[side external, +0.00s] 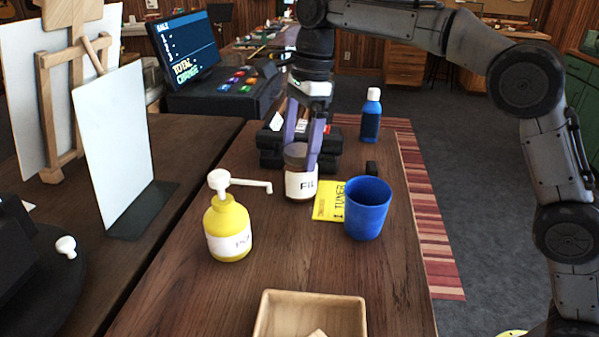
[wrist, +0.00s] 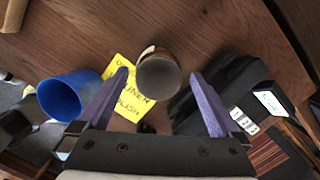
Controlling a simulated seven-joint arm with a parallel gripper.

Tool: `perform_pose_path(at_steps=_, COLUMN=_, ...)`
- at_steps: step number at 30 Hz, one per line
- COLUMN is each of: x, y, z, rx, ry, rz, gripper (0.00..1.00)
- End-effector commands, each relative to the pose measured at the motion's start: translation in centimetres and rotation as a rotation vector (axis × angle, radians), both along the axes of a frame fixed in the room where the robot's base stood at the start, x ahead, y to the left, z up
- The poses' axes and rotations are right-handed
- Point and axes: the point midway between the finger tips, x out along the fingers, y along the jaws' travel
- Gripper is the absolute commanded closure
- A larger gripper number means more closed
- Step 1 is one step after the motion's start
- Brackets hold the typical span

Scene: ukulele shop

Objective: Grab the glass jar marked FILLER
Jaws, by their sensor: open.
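In the wrist view my gripper (wrist: 160,72) is open, with a gap between each finger and the jar. The far side of the jar is hidden.
A blue cup (side external: 368,208) and a yellow card (side external: 329,201) are right of the jar. A yellow pump bottle (side external: 228,229) is front left, its spout pointing toward the jar. Dark boxes (side external: 270,150) sit close behind. A blue bottle (side external: 371,117) stands farther back, a wooden tray (side external: 262,318) in front.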

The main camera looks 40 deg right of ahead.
Motion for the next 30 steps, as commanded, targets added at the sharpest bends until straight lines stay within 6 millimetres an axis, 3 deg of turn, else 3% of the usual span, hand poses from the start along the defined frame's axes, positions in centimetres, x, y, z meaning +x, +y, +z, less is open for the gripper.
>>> perform_pose_path(at_steps=9, x=-0.2, y=0.6, z=-4.0, rx=0.000, ry=0.003, rz=0.001, gripper=0.00)
perform_pose_path(at_steps=18, x=-0.1, y=0.6, z=-4.4, rx=0.000, ry=0.001, rz=0.000, gripper=0.00)
perform_pose_path(at_steps=30, x=-0.1, y=0.6, z=-4.4, rx=0.000, ry=0.001, rz=0.000, gripper=0.72)
